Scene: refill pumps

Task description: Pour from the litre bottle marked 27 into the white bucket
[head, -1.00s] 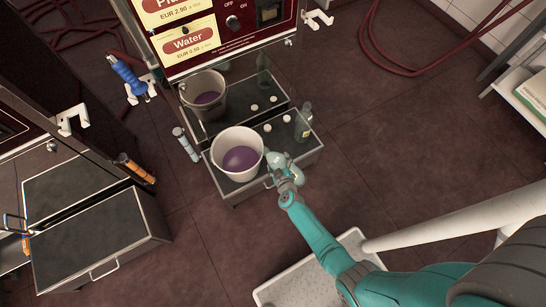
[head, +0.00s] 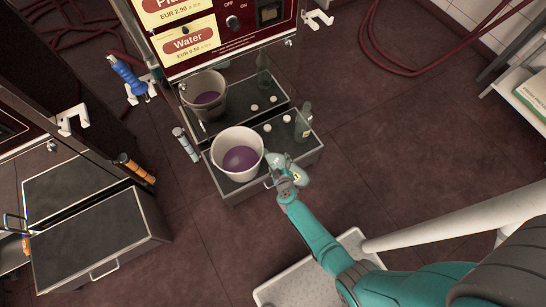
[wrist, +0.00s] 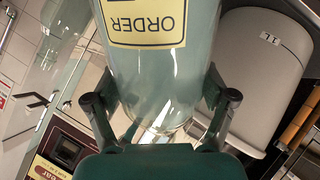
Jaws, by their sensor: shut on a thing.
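The white bucket (head: 220,167) stands on the dark-topped metal step below the dispenser, with purple liquid inside. In the wrist view a pale bucket-like container (wrist: 262,75) is on the right. My gripper (head: 286,180) is just right of the bucket in the head view. It is shut on a clear, greenish bottle (wrist: 150,75) with a yellow label reading ORDER, upside down in the wrist view. In the head view the held bottle (head: 299,172) is small and partly hidden by my gripper, beside the rim. No number 27 is readable, and no stream of liquid is visible.
Another clear bottle (head: 303,124) stands on the step behind the held one. Small white discs (head: 267,127) lie nearby. The shiny panel mirrors the bucket. An orange-banded tube (head: 136,168) and a blue-handled nozzle (head: 128,77) are left. The floor right of the step is clear.

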